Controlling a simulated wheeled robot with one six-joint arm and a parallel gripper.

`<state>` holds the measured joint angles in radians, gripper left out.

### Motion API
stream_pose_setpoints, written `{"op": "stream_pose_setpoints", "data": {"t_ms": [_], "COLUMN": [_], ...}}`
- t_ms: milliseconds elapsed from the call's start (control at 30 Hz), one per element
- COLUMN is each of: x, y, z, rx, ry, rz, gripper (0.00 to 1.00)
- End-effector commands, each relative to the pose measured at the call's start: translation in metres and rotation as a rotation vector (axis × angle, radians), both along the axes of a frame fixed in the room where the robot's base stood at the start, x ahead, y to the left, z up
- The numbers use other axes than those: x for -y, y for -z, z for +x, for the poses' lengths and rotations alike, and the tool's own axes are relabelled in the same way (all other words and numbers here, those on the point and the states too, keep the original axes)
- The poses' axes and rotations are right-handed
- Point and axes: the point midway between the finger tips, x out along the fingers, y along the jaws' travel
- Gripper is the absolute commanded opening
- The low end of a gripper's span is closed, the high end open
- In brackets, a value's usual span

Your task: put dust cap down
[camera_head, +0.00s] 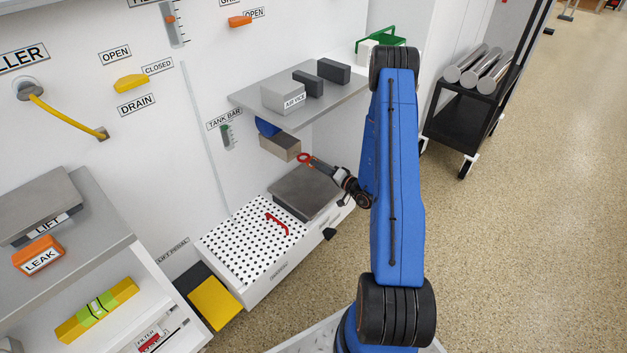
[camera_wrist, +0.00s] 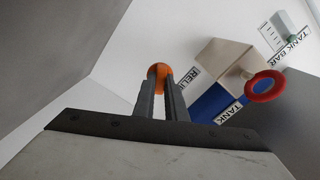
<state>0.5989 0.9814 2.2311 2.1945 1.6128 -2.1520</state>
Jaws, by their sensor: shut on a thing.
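My gripper (camera_wrist: 160,84) is shut on a small round orange thing in the wrist view, which I take to be the dust cap (camera_wrist: 159,70). The fingers hide its lower part. In the head view, my gripper (camera_head: 314,163) is in front of a beige block (camera_head: 280,146) under the grey shelf, above the low drawer unit. A red ring (camera_head: 305,157) shows at the gripper's tip there.
A perforated white tray (camera_head: 243,235) holds a red handle (camera_head: 278,223). A grey plate (camera_head: 305,190) lies beside it. The grey shelf (camera_head: 335,99) above carries several blocks. A yellow pedal (camera_head: 213,303) is at the floor. A black cart (camera_head: 466,112) with metal cylinders stands right.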

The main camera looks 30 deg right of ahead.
Motion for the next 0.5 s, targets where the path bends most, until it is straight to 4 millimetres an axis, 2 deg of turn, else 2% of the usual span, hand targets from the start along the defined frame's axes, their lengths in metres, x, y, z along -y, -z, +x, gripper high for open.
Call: {"op": "stream_pose_setpoints", "data": {"t_ms": [100, 500], "x": [-0.001, -0.001], "y": [0.018, 0.045], "z": [0.0, 0.0], "rx": [-0.003, -0.002], "ry": [0.0, 0.0], "rz": [0.002, 0.002], "gripper": [0.0, 0.0]}}
